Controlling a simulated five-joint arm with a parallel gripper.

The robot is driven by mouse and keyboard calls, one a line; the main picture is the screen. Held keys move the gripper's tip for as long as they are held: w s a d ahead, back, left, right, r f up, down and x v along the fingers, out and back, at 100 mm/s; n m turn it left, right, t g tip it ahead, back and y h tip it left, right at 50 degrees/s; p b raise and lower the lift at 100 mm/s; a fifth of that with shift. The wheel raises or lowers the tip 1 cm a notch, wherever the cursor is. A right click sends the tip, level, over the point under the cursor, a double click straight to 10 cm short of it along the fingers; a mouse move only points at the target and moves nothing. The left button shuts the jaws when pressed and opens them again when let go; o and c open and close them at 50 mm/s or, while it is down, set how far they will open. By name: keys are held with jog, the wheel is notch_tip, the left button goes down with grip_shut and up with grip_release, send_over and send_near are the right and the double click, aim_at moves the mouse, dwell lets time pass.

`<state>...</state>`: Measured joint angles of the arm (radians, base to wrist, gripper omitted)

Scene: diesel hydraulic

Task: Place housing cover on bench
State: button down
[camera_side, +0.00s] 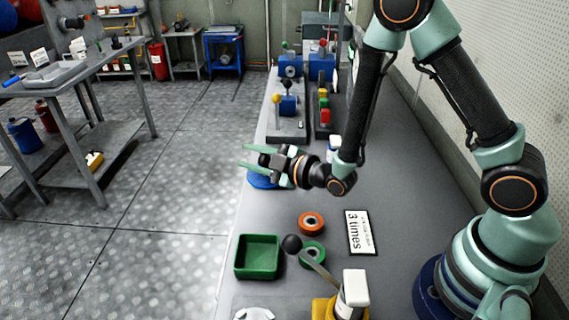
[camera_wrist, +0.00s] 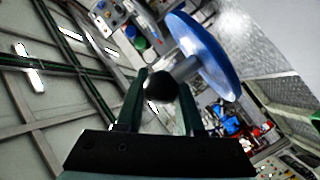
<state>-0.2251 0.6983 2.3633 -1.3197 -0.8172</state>
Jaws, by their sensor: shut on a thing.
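The housing cover appears to be the blue disc with a grey stem and black ball knob; its disc fills the upper right of the wrist view (camera_wrist: 205,55). My gripper (camera_wrist: 164,80) is shut on the black knob, with a green finger on each side of it. In the side view my gripper (camera_side: 247,157) points left near the bench's left edge, and part of the blue disc (camera_side: 263,181) shows just below it. The bench (camera_side: 405,215) is a long grey top. Whether the disc touches it I cannot tell.
A green tray (camera_side: 257,278), an orange ring (camera_side: 311,222), a green ring (camera_side: 312,252) and a "3 times" sign (camera_side: 360,232) lie on the near bench. A black-knobbed lever (camera_side: 315,265) rises nearby. Valve assemblies (camera_side: 290,105) stand farther back. Bench right of the sign is clear.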

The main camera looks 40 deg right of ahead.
jog(key=shift+f, duration=4.2)
jog(key=shift+f, duration=0.15)
jog(key=c, duration=0.5)
grip_release()
jog(key=v, duration=0.7)
jog(key=shift+s, duration=0.25)
jog(key=shift+w, duration=0.1)
